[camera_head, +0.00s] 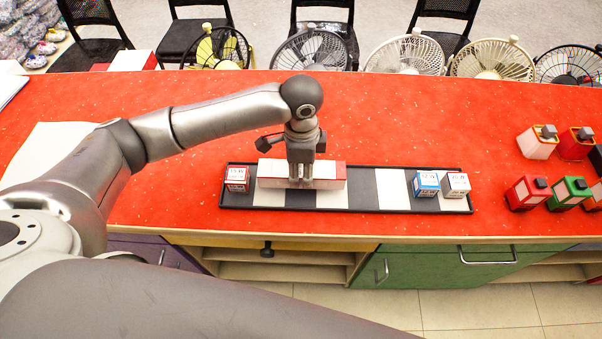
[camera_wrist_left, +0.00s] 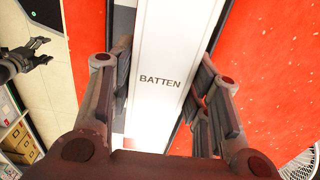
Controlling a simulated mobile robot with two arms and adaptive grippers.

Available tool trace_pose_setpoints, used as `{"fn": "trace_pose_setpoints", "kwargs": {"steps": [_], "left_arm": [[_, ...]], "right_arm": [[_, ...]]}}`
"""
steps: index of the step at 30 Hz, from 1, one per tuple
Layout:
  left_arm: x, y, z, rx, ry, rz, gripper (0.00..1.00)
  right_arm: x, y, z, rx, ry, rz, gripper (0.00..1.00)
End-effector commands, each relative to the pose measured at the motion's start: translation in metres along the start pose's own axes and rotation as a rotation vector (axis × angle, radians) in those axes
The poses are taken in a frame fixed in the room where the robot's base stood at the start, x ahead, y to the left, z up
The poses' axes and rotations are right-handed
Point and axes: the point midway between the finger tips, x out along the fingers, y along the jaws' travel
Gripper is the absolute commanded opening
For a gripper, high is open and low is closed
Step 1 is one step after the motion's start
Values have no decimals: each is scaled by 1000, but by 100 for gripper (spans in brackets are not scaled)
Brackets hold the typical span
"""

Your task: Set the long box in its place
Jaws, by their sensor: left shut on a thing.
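The long box (camera_head: 328,178), white with a red part at its right end, lies lengthwise along the left half of a long black tray (camera_head: 362,208) with black and white bands. The wrist view shows its white face lettered BATTEN (camera_wrist_left: 160,105). My left gripper (camera_head: 300,178) points down and is shut across the box's middle. I cannot tell whether the box touches the tray floor or is slightly above it. My right gripper (camera_wrist_left: 38,52) shows at the left of the wrist view with its fingers apart and nothing between them.
A small red-and-white box (camera_head: 236,178) stands at the tray's left end, close to the long box. A blue box (camera_head: 426,184) and a whitish box (camera_head: 456,185) stand at the right end. Colored canisters (camera_head: 568,192) are farther right. The red counter (camera_head: 420,120) is clear behind the tray.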

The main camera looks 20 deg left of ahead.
Motion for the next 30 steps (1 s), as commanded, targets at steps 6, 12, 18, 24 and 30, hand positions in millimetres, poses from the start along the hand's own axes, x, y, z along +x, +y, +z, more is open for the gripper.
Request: {"fn": "trace_pose_setpoints", "kwargs": {"steps": [6,12,18,24,30], "left_arm": [[27,0,1,0,-2,1,16],[30,0,1,0,-1,-1,16],[33,0,1,-1,-2,0,16],[33,0,1,-1,-2,0,66],[33,0,1,-1,-2,0,66]], "right_arm": [[-9,-3,-1,0,0,-3,66],[-8,0,0,-1,-1,0,66],[-9,5,2,-2,-3,6,66],[-9,7,2,-1,-4,8,66],[-9,7,2,0,-4,8,66]]}}
